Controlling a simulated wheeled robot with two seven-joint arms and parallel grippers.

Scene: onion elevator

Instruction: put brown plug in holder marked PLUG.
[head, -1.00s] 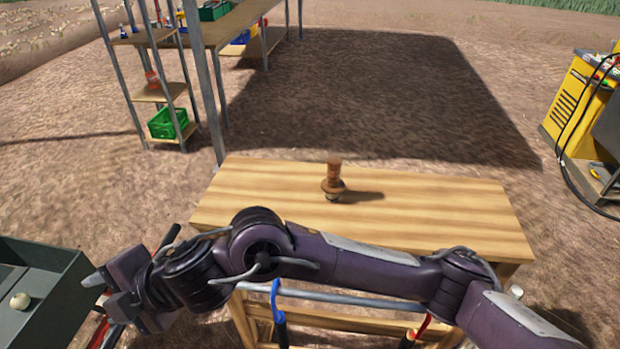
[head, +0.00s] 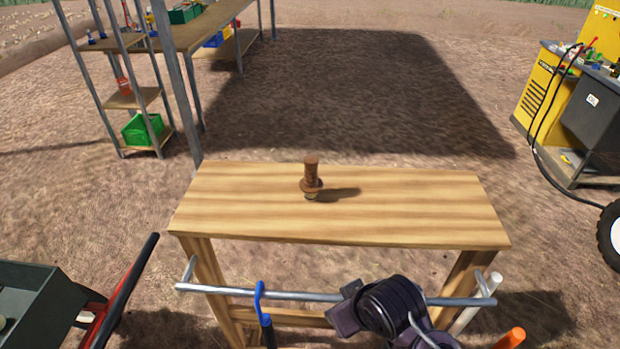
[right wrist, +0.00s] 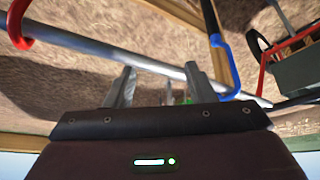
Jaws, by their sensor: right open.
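The brown plug (head: 311,175) stands upright on the wooden workbench (head: 420,205), a little left of its middle and towards the back. My right gripper shows in the right wrist view (right wrist: 158,87) with its two fingers apart and nothing held between them. In the head view my right arm (head: 390,308) is low in front of the bench, by the rail, well apart from the plug. My left gripper is in neither current view. I cannot make out a holder marked PLUG.
A metal rail (head: 225,291) with a blue hook (head: 260,300) runs along the bench front. A grey box (head: 35,290) is at lower left. Shelving with a green crate (head: 142,130) stands at back left. A yellow machine (head: 545,95) stands at right. The bench top is otherwise clear.

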